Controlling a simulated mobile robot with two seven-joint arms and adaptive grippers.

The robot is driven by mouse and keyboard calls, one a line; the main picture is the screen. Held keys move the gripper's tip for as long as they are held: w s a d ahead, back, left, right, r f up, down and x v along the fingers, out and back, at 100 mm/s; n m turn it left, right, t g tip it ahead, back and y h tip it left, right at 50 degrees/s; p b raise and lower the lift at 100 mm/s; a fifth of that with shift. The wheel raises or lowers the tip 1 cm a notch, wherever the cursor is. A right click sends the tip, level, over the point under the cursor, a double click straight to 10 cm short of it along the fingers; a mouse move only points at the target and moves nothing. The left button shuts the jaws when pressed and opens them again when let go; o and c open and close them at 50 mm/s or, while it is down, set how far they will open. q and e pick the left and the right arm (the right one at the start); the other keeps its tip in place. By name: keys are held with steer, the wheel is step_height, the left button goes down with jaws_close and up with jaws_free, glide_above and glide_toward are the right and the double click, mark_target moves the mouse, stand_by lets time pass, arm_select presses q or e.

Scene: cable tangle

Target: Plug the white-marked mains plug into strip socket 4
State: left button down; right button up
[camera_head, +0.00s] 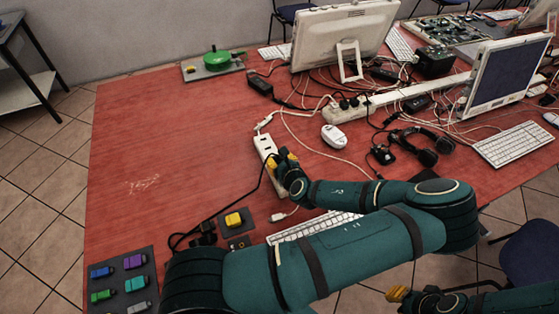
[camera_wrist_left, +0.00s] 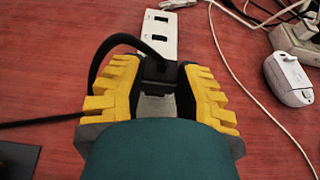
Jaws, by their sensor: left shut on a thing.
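The white power strip (camera_head: 265,146) lies on the red table. In the left wrist view its far part (camera_wrist_left: 146,28) shows two dark sockets. My left gripper (camera_head: 287,162) is over the strip's near end, its yellow fingers (camera_wrist_left: 157,88) shut on a black mains plug (camera_wrist_left: 157,68). The plug's black cable loops up and off to the left. The plug hides the strip beneath it, so I cannot tell whether it is seated in a socket. No white mark shows on it. My right gripper (camera_head: 397,294) is low at the bottom right, over the floor; its finger gap is unclear.
A keyboard (camera_head: 315,227) is nearer, partly behind my arm. A yellow block (camera_head: 234,219) sits on a dark pad.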

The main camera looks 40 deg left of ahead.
arm_select(q)
steer(key=shift+f+b, duration=0.9)
steer(key=shift+f, duration=0.3)
stand_by(0.6)
steer(key=c, duration=0.7)
jaws_free()
steer(key=v, duration=1.2)
steer(key=shift+s, duration=0.1)
